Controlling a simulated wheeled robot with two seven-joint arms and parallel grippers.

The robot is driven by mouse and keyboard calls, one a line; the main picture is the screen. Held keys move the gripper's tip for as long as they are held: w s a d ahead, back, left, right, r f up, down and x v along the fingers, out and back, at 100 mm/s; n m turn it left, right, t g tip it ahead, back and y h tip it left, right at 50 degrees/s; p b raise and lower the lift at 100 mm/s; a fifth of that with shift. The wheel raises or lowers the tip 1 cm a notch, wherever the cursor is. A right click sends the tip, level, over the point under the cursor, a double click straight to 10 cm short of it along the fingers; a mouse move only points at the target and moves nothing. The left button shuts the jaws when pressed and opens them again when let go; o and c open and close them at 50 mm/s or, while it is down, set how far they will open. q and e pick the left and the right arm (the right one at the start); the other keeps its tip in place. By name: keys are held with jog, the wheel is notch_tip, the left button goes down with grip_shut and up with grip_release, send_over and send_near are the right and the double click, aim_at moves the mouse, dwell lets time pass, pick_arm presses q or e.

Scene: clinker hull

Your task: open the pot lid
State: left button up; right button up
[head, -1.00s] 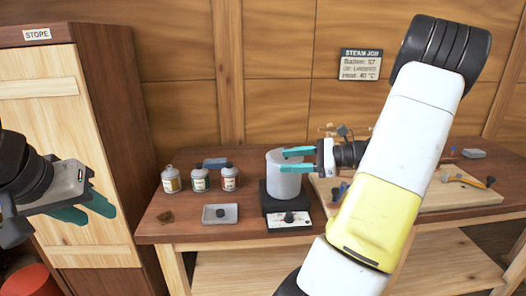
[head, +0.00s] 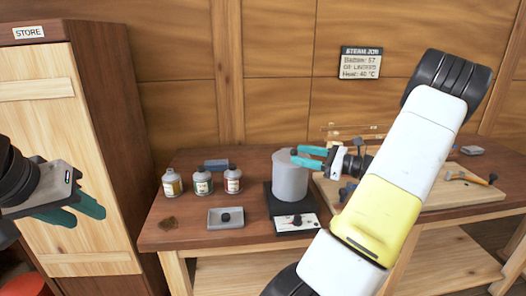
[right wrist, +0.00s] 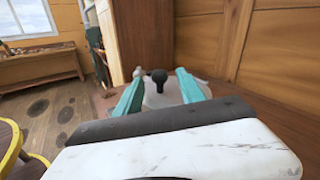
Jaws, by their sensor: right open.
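The pot is a plain grey cylinder (head: 289,182) on a black stand (head: 282,205) on the bench. The dark knob of the pot lid (right wrist: 158,76) shows in the right wrist view, between and slightly beyond my right gripper's fingers. My right gripper (head: 304,156) is open with teal fingers at the pot's top, reaching in from the right; in the right wrist view (right wrist: 160,88) it is empty. I cannot tell whether a finger touches the lid. My left gripper (head: 88,215) hangs in front of the cabinet, away from the pot; its finger gap is unclear.
Several labelled bottles (head: 203,183) stand left of the pot. A grey tray (head: 225,219) with a dark knob lies in front of them. A wooden board (head: 445,199) with tools lies on the right. A store cabinet (head: 75,150) stands left of the bench.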

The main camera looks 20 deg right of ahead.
aim_at(292, 153)
jog(key=x, duration=0.6)
jog(key=shift+a, duration=0.1)
grip_shut()
dwell(1.2)
